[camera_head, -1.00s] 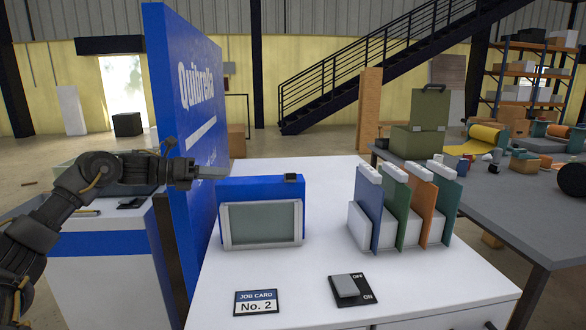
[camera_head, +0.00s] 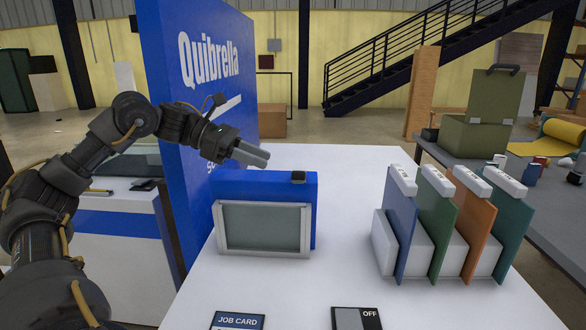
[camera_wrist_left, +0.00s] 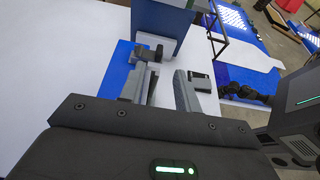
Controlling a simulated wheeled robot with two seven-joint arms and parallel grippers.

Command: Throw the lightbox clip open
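The lightbox is a blue case (camera_head: 225,187) with a silver-framed grey-green panel (camera_head: 262,228), upright on the white table. A small dark clip (camera_head: 298,177) sits on its top edge near the right end. My left gripper (camera_head: 254,156) is above and behind the lightbox, left of the clip and apart from it, its fingers pointing right. In the left wrist view the left gripper's two fingers (camera_wrist_left: 167,88) are spread with a gap and nothing between them. A dark block (camera_wrist_left: 148,53) shows beyond the fingers; I cannot tell if it is the clip. My right gripper does not show.
A tall blue Quibrella panel (camera_head: 205,90) stands left of the lightbox. Several coloured upright panels with white tops (camera_head: 432,222) stand at right. A switch (camera_head: 356,319) and a job card (camera_head: 238,321) lie in front. The white table (camera_head: 345,240) is clear between.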

